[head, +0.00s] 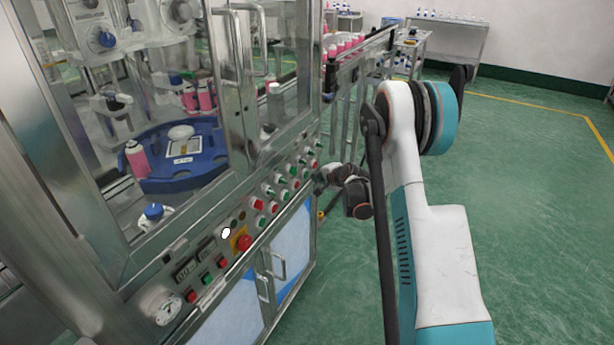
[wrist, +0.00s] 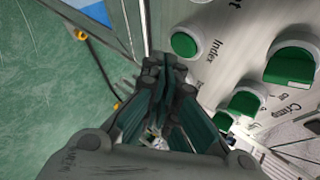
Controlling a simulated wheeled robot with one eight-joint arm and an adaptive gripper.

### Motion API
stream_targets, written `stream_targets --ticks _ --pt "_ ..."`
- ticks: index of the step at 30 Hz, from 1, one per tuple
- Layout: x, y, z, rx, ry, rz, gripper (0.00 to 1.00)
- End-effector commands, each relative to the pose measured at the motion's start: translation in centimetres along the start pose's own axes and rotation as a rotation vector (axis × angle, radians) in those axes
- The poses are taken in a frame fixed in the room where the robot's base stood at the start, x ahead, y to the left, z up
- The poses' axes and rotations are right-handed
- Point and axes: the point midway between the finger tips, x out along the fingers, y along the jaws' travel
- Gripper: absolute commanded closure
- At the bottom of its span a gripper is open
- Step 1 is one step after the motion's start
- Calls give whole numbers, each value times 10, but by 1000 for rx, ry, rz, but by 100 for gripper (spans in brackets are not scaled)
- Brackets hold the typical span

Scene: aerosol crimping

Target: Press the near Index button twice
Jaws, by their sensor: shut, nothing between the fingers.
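A round green button (wrist: 184,45) sits on the sloped metal panel, with the printed word "Index" beside it in the wrist view. My gripper (wrist: 164,72) is shut and empty. Its fingertips are just below and left of that button in the wrist picture; I cannot tell whether they touch the panel. In the head view my gripper (head: 320,182) is at the right end of the machine's control panel (head: 262,225). Which head-view button is this Index button is hard to tell.
More green controls (wrist: 292,64) sit right of the button, with "Crimp" printed near them. A red emergency stop (head: 243,243) is further left on the panel. Cabinet doors with handles (head: 277,265) are below. Open green floor (head: 530,200) lies to the right.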

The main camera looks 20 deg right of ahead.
Motion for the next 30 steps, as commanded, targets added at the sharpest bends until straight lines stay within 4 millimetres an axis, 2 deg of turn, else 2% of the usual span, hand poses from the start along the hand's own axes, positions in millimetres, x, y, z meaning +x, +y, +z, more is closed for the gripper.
stream_targets --ticks 30 --pt "7 -5 5 0 0 0 100"
